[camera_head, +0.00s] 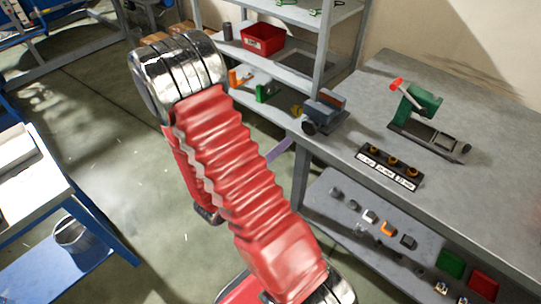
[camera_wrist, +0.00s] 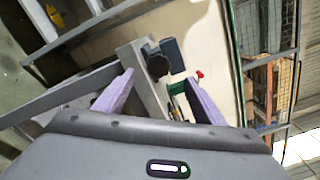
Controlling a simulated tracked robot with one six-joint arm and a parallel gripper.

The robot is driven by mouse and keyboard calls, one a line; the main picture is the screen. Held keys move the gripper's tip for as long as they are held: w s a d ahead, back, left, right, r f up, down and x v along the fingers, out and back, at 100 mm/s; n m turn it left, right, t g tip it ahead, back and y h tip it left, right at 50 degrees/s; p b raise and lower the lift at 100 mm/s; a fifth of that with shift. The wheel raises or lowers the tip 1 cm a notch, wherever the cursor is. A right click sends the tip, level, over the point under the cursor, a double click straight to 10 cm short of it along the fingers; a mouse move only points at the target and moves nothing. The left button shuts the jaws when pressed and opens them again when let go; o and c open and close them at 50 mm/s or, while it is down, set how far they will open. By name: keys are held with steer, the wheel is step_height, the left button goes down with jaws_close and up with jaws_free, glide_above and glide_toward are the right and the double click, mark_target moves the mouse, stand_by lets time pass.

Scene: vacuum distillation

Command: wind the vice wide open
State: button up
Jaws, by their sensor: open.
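The blue-grey vice (camera_head: 325,108) sits at the near left corner of the grey workbench (camera_head: 490,200). In the wrist view the vice (camera_wrist: 173,55) appears beyond my fingers, with a dark round part facing me. I cannot make out the gap between its jaws. My gripper (camera_wrist: 160,76) is open and empty, its two purple fingers apart on either side of the vice in the picture, with no contact visible. In the head view my red arm hides most of the gripper; only a purple sliver shows below the vice.
A green device with a red handle (camera_head: 420,103) stands on the bench beyond the vice. A black labelled holder (camera_head: 390,166) lies at the bench's near edge. Shelving with a red bin (camera_head: 263,38) stands behind. A lower shelf holds several small blocks.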

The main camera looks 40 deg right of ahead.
steer(key=shift+s+a, duration=0.15)
steer(key=shift+a, duration=1.25)
steer(key=s+a, duration=0.1)
steer(key=a, duration=1.2)
steer(key=shift+s+a+f, duration=0.15)
steer(key=shift+s+a, duration=0.05)
steer(key=shift+a, duration=0.15)
